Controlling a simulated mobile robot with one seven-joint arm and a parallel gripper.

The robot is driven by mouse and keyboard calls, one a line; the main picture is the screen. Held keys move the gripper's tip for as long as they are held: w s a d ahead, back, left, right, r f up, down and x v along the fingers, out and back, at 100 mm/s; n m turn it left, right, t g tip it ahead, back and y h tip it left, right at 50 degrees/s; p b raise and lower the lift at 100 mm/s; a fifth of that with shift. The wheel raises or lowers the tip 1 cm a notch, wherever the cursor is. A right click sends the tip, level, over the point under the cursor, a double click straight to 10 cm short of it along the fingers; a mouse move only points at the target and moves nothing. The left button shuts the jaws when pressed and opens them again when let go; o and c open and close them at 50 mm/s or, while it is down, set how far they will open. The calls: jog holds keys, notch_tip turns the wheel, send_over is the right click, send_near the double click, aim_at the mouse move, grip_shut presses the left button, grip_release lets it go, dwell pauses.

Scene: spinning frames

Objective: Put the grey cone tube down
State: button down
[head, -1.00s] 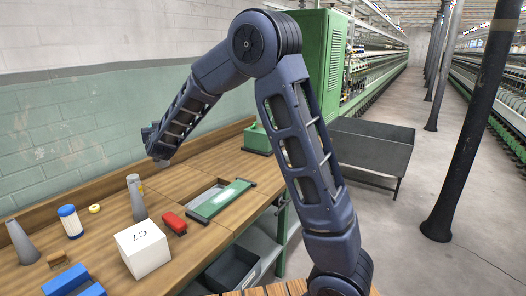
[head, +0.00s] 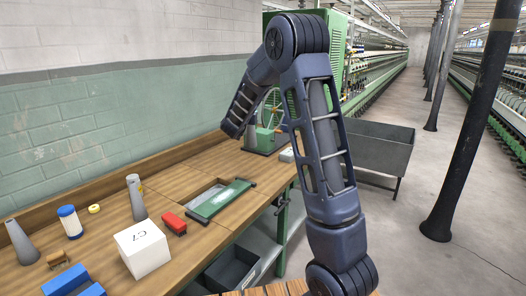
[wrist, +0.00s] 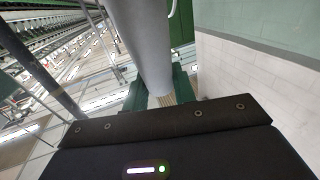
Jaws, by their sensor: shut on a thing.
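In the wrist view my gripper (wrist: 160,92) is shut on a grey cone tube (wrist: 146,48). The tube runs up and out of the top of that view, so its far end is hidden. In the head view the arm reaches towards the far end of the workbench, beside a green wheeled device (head: 262,138). A grey shape near the arm's end there may be the held tube; the gripper itself is not clear. Two other grey cones, a left one (head: 22,243) and a middle one (head: 137,198), stand upright on the bench.
A grey cart (head: 370,150) stands beyond. The bench's back middle is clear.

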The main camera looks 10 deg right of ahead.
jog(key=d+f+m+h, duration=0.1)
jog(key=d, duration=0.4)
notch_tip(320, 180, down, 19)
jog(key=shift+g, duration=0.4)
jog(key=shift+f, duration=0.15)
jog(key=c, duration=1.1)
grip_release()
jog(key=shift+c, duration=0.2)
